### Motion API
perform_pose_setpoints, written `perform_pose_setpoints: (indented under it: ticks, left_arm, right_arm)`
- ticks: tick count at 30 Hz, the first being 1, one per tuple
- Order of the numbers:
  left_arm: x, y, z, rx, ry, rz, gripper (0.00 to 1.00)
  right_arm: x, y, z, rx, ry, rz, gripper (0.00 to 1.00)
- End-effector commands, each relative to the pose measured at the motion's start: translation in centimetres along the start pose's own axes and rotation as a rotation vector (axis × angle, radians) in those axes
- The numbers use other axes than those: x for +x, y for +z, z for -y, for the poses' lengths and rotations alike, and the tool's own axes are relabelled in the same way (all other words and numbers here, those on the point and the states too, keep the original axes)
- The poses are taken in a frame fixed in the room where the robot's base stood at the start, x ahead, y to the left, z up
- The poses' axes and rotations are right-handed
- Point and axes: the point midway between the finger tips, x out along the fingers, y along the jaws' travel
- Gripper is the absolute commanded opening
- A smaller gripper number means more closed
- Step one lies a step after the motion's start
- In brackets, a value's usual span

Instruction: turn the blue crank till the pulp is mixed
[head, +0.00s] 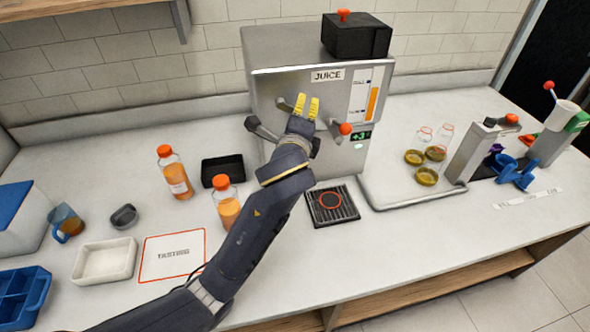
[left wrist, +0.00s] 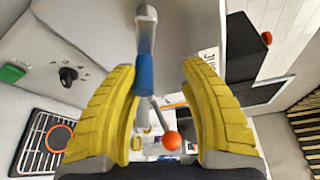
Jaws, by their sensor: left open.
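The juice machine (head: 285,85) stands at the back of the counter with a JUICE label, an orange level gauge and a green +3 display. My left gripper (head: 307,107) is in front of its face, yellow fingers open. In the left wrist view, a blue grip (left wrist: 144,76) on a grey metal crank lies between the two open fingers, nearer the left one, with no clear contact. The blue grip is hidden in the head view. An orange-knobbed lever (head: 345,129) is just right of the gripper. It also shows beyond the fingers in the left wrist view (left wrist: 171,140). Pulp is not visible.
A black drip grate (head: 332,205) lies below the machine. Orange-capped bottles (head: 174,172) and a black tray (head: 222,170) stand left of it. A TASTING mat (head: 173,254) lies at front left. Jars (head: 427,176) and a grey-blue device (head: 515,172) are at right.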

Motion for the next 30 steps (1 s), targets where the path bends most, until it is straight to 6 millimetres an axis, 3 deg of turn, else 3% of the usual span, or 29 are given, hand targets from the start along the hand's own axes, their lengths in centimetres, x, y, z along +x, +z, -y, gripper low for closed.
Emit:
perform_pose_setpoints:
  ticks: [12,30]
  left_arm:
    - [-0.3,0.8,1.9,-0.452,-0.188,-0.001,0.41]
    - [-1.0,2.5,3.2,-0.917,-0.383,0.000,0.41]
  right_arm:
    - [0.0,0.0,0.0,0.000,0.000,0.000,0.00]
    - [0.0,0.0,0.0,0.000,0.000,0.000,0.00]
